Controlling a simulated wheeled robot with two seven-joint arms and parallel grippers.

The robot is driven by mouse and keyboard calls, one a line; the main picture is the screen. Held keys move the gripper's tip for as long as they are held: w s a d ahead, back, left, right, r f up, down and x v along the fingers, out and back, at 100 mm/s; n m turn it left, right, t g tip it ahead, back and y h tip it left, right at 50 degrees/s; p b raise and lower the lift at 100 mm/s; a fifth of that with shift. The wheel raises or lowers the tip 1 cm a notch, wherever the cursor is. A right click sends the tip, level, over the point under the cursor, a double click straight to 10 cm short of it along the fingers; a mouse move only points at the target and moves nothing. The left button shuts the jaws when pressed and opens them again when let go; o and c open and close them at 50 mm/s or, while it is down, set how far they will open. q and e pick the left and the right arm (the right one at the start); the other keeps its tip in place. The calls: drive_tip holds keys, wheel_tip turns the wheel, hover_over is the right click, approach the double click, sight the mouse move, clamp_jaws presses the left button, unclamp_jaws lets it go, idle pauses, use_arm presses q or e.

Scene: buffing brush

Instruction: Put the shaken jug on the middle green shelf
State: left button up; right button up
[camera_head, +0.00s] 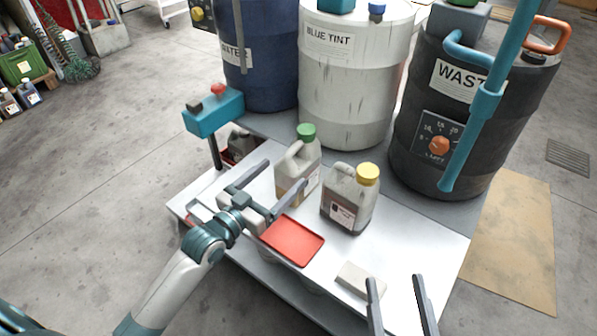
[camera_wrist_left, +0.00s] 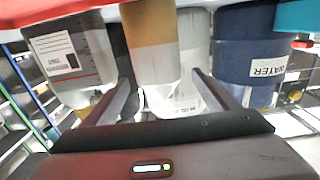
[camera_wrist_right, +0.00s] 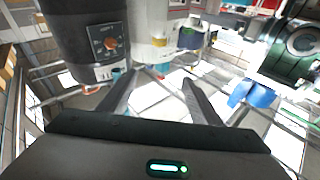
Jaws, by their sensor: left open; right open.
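Two translucent jugs stand upright on the white table. The green-capped jug (camera_head: 297,172) holds amber liquid low down; it also shows in the left wrist view (camera_wrist_left: 150,50). The yellow-capped jug (camera_head: 350,200), with brown contents and a label, stands to its right and also shows in the left wrist view (camera_wrist_left: 72,52). I cannot tell which was shaken. My left gripper (camera_head: 287,172) is open, its fingers pointing at the green-capped jug, one towards each side; contact is unclear. My right gripper (camera_head: 396,279) is open and empty at the table's front right. No middle green shelf is clearly seen.
A red tray (camera_head: 292,241) and a pale block (camera_head: 361,280) lie on the table (camera_head: 425,250). A teal box with a red button (camera_head: 213,112) stands at its left. Blue (camera_head: 262,60), white (camera_head: 350,95) and black (camera_head: 445,130) drums stand behind. A green crate (camera_head: 22,64) is far left.

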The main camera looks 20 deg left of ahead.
sight(299, 156)
use_arm(q)
drive_tip(key=shift+x, duration=1.55)
use_arm(e)
drive_tip(key=shift+s+r+t, duration=0.35)
drive_tip(key=shift+r+t, duration=0.15)
drive_tip(key=shift+r, duration=0.35)
use_arm(q)
drive_tip(key=shift+w, duration=0.2)
drive_tip(key=shift+b+x, duration=0.75)
drive_tip(key=shift+x, duration=1.65)
drive_tip(key=shift+d, duration=0.15)
use_arm(e)
drive_tip(key=s+r+t, duration=0.1)
drive_tip(key=r, duration=0.1)
drive_tip(key=s+r+t+y, duration=0.1)
drive_tip(key=shift+s+d+r, duration=0.1)
drive_tip(key=shift+s+r, duration=0.1)
drive_tip(key=shift+r, duration=0.15)
use_arm(q)
drive_tip(key=shift+s, duration=0.1)
drive_tip(key=shift+c, duration=0.5)
drive_tip(key=shift+r, duration=0.1)
drive_tip(key=c, duration=1.7)
drive_tip(key=shift+o, duration=0.2)
drive_tip(key=shift+r, duration=0.1)
